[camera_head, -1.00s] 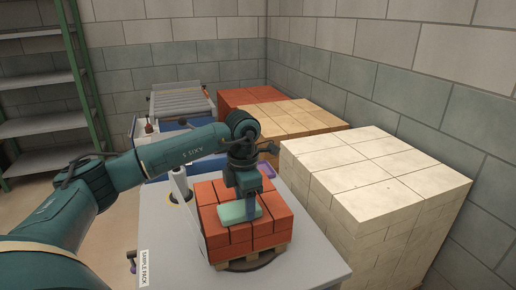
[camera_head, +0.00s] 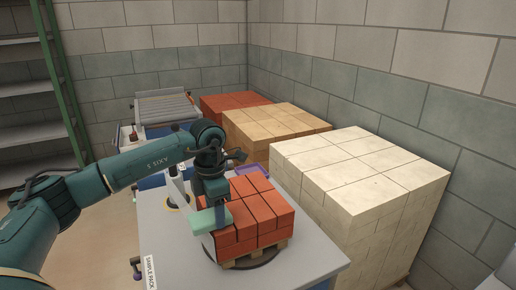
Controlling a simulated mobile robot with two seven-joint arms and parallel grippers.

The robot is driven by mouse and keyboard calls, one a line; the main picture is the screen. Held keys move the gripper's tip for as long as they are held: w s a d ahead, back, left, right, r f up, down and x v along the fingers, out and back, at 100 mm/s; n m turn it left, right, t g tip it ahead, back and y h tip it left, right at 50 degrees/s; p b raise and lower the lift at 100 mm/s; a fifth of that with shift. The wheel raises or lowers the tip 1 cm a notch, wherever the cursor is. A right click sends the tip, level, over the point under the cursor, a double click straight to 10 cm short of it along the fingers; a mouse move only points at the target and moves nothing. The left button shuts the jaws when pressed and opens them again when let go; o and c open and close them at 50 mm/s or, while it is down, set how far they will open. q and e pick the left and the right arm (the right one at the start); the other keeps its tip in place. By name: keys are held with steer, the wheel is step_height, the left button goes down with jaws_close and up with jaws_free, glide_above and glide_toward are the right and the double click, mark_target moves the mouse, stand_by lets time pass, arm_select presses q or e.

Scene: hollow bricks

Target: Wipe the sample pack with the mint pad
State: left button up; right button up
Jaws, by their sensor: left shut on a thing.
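The sample pack (camera_head: 262,205) is a block of red-orange bricks on a small wooden pallet, on a dark round plate on the grey table. My left gripper (camera_head: 212,205) is shut on the mint pad (camera_head: 207,221) and holds it at the pack's left top edge. I cannot tell whether the pad touches the bricks. The gripper and pad hide part of the pack's left side. My right gripper is not in view.
The grey table (camera_head: 165,240) carries a "SAMPLE PACK" label (camera_head: 149,272). A large cream brick stack (camera_head: 365,180) stands close on the right. Tan (camera_head: 270,125) and red (camera_head: 228,103) stacks stand behind, with a roller conveyor (camera_head: 175,106) at the back left.

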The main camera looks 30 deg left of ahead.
arm_select(q)
step_height(320, 180, up, 2)
steer(key=shift+w+r, duration=0.1)
steer(key=shift+r, duration=0.15)
steer(key=shift+w+d+r+p, duration=0.1)
steer(key=shift+d+r+p, duration=0.1)
steer(key=shift+r+p, duration=2.05)
steer(key=shift+r, duration=0.55)
steer(key=shift+f, duration=0.1)
